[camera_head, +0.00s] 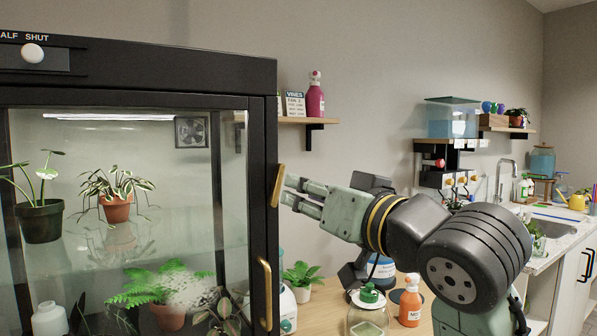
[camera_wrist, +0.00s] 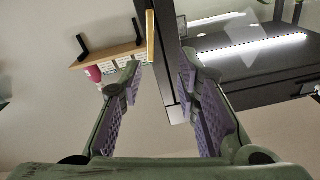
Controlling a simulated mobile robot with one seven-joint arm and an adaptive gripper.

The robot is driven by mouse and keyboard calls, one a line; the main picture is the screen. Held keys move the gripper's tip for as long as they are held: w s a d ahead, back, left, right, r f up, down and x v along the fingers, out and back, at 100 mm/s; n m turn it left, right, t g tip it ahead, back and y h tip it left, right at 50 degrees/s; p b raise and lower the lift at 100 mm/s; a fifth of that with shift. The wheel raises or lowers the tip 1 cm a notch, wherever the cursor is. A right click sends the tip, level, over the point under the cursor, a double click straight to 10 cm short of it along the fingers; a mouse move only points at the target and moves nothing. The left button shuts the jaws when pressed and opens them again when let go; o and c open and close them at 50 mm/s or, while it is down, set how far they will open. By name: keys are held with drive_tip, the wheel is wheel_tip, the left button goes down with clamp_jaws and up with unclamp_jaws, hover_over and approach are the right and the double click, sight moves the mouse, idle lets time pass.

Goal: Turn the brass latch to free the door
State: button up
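The brass latch (camera_head: 278,186) is a short, near-upright bar on the right edge of the black cabinet, slightly tilted in the head view. In the wrist view the latch (camera_wrist: 150,37) shows beyond the fingertips, in the gap between them and nearer the left finger. The glass door (camera_head: 150,215) has a black frame and looks closed against the cabinet. My gripper (camera_head: 287,190) points left at the latch, its tips very close to it. In the wrist view its fingers (camera_wrist: 160,72) are apart with nothing held. I cannot tell whether a fingertip touches the latch.
A brass handle (camera_head: 265,293) is on the door below the latch. Potted plants stand behind the glass. A wall shelf (camera_head: 308,121) with a pink bottle (camera_head: 315,98) is behind. A glass jar (camera_head: 368,318) and orange bottle (camera_head: 410,302) stand on the counter under my arm.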

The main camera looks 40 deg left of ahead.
sight(280, 183)
drive_tip(key=shift+m+h, duration=0.3)
drive_tip(key=p+x, duration=0.1)
drive_tip(key=x, duration=0.4)
drive_tip(key=w+p+x, duration=0.1)
drive_tip(key=p+x, duration=0.1)
drive_tip(key=x, duration=0.3)
drive_tip(key=shift+d, duration=0.2)
drive_tip(key=shift+c, duration=0.5)
clamp_jaws()
